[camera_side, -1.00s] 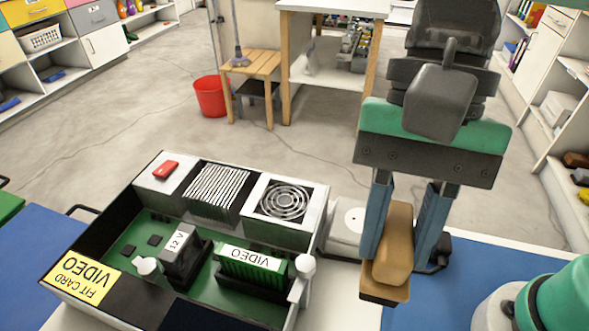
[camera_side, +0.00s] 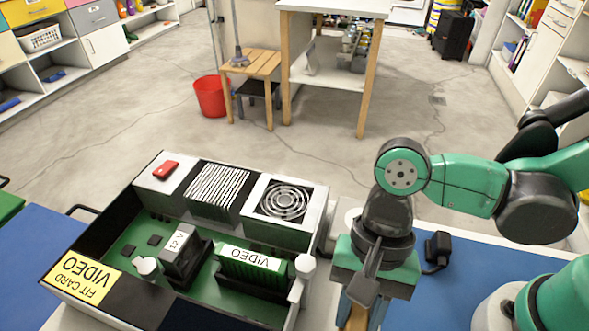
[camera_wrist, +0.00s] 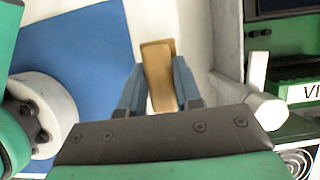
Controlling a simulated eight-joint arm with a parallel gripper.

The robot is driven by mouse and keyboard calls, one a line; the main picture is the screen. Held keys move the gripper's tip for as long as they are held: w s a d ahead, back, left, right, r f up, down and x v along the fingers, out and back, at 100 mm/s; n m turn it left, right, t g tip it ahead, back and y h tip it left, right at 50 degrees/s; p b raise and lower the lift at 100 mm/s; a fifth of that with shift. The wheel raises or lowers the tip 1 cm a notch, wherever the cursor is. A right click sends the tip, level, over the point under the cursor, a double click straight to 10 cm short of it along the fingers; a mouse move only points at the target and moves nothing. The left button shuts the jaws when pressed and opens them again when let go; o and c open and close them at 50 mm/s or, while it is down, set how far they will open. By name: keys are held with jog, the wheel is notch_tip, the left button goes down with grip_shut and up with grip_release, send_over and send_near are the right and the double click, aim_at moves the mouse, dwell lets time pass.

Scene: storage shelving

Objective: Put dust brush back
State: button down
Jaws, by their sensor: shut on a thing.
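The dust brush shows as a tan block. In the wrist view the brush (camera_wrist: 160,80) is between the two blue-grey fingers of my gripper (camera_wrist: 159,66), which is shut on it. In the side view only a small tan part of the brush (camera_side: 356,318) shows at the bottom edge, below my gripper (camera_side: 362,312). My wrist and gripper body hide the rest. The brush is over the white strip of table between the open computer case (camera_side: 296,312) and the blue mat (camera_side: 470,270). I cannot tell whether it touches the table.
The case, with its VIDEO card (camera_side: 253,258) and white corner post (camera_side: 305,266), stands close to the left of my gripper. A black plug-like thing (camera_side: 437,249) lies at the mat's back edge. Past the table are a wooden stool (camera_side: 256,64) and a red bucket (camera_side: 211,97).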

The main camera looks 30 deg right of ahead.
aim_at(355, 322)
jog(key=shift+f, duration=1.6)
jog(key=shift+f, duration=0.15)
jog(key=c, duration=0.6)
grip_release()
jog(key=v, duration=1.2)
jog(key=w+d+n+t+h, duration=0.1)
jog(key=w+d+n+t, duration=0.3)
jog(key=d, duration=0.4)
jog(key=w+d+n+t+h, duration=0.2)
jog(key=w+d+n+t, duration=0.3)
jog(key=d, duration=0.3)
jog(key=shift+t, duration=0.7)
